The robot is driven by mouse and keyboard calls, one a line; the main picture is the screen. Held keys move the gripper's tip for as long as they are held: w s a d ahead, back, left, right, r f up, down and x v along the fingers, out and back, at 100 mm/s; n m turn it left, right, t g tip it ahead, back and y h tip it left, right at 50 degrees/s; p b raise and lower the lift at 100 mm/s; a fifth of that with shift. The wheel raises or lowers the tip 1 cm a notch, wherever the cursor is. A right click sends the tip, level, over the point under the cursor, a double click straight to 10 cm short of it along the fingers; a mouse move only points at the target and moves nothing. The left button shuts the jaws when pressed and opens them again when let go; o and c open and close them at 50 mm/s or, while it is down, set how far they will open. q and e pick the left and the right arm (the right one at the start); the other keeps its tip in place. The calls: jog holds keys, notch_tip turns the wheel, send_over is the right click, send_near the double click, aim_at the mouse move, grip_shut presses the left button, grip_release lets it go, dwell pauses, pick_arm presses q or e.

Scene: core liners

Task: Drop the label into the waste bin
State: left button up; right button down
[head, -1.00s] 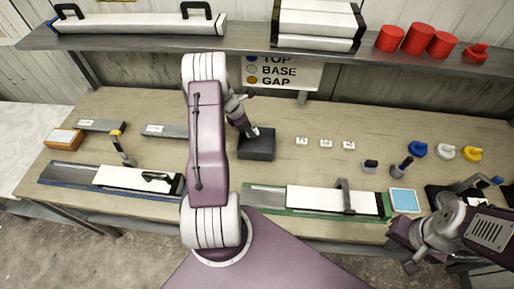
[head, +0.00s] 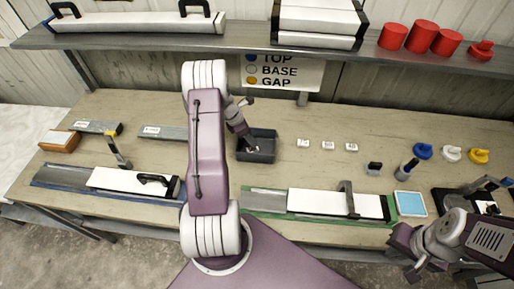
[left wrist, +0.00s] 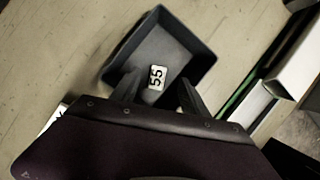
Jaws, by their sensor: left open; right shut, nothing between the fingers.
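The waste bin (head: 270,151) is a dark grey open tray near the middle of the table. It also shows in the left wrist view (left wrist: 195,51). A small white label (left wrist: 156,77) with black "55" shows inside the bin's outline, between and beyond my open left fingers. In the head view the label is a small white patch (head: 252,149) in the bin. My left gripper (head: 246,133) is open over the bin, its fingers apart from the label; it also shows in the left wrist view (left wrist: 158,95). My right gripper (head: 417,270) is shut and empty at the table's front right.
Several white labels (head: 328,146) lie right of the bin. A green-edged tray with a white core liner (head: 320,201) lies in front. A blue-edged tray (head: 65,176) lies at left. Blue, white and yellow caps (head: 452,154) stand at right. A shelf (head: 180,43) runs behind.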

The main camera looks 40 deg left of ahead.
pick_arm(q)
jog(key=v, duration=0.8)
jog(key=shift+r+b, duration=0.3)
jog(key=shift+b, duration=0.15)
jog(key=shift+s+a, duration=0.1)
jog(key=shift+s, duration=0.05)
